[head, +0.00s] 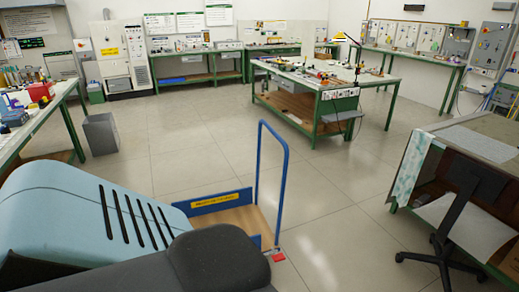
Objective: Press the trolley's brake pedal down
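The trolley has a blue tubular push handle (286,190) standing upright. Its wooden deck (245,217) has a low blue side panel with a yellow label (214,201). A small red pedal (278,257) sits low at the handle's near foot, close to the floor. I cannot tell from this view whether the pedal is up or down. Large light-blue and black parts, which seem to be my own body, fill the lower left and hide the near part of the trolley. Neither of my grippers shows.
Bare tiled floor (335,220) lies right of the trolley. A desk (490,140) and a black swivel chair (440,240) stand at the right. A grey bin (101,134) and a workbench (40,115) are at the left. A green-legged worktable (305,108) stands beyond the trolley.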

